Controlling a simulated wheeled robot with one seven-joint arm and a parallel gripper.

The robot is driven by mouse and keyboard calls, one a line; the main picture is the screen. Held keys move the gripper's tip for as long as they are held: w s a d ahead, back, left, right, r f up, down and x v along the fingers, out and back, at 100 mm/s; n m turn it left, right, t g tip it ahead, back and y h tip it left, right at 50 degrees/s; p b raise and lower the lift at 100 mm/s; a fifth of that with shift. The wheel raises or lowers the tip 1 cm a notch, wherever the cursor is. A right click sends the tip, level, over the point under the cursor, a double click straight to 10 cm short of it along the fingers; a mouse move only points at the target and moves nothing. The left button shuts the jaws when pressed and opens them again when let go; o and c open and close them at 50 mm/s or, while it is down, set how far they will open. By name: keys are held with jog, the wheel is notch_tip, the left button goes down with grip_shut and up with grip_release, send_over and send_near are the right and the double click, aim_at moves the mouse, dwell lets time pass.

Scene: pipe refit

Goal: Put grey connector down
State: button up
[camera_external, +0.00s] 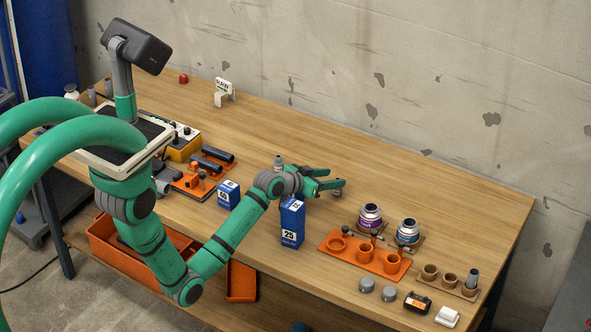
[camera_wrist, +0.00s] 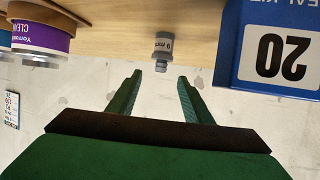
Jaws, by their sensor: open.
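A small grey connector (camera_wrist: 163,48) with a dark printed band stands on the wooden bench in the wrist view, which shows the scene upside down. My gripper (camera_wrist: 160,77) is open. Its two green fingers are spread, with the connector just past the fingertips and roughly centred between them; nothing is held. In the external view my gripper (camera_external: 332,180) is low over the middle of the bench. A bit of grey (camera_external: 338,185) shows at its fingertips, probably the connector, partly hidden there.
A blue numbered box (camera_external: 292,222) stands close in front of my arm, and another blue box (camera_external: 228,195) is left of it. An orange holder (camera_external: 337,260) with rings and two labelled cans (camera_external: 371,217) are to the right. The bench behind my gripper is clear.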

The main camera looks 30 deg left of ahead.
jog(key=shift+v, duration=2)
jog(key=shift+r, duration=0.1)
jog(key=s+a+r+t+y, duration=0.1)
jog(key=s+a+r+t, duration=0.1)
jog(key=a+r+t, duration=0.3)
jog(key=s+r+t, duration=0.2)
jog(key=r+t, duration=0.1)
jog(key=r, duration=0.5)
jog(key=s+a+f+n+y, duration=0.1)
jog(key=s+f, duration=0.3)
jog(key=s, duration=0.3)
jog(key=s+a+f+n+g, duration=0.1)
jog(key=s+a+f, duration=0.1)
jog(key=s+f, duration=0.3)
jog(key=s+a+f+n+g+y, duration=0.1)
jog(key=s+f, duration=0.4)
jog(key=s, duration=0.5)
jog(key=shift+a+y, duration=0.3)
jog(key=shift+a, duration=0.05)
jog(key=s+a+g, duration=0.3)
jog(key=s, duration=2.1)
jog(key=shift+n+g+y, duration=0.3)
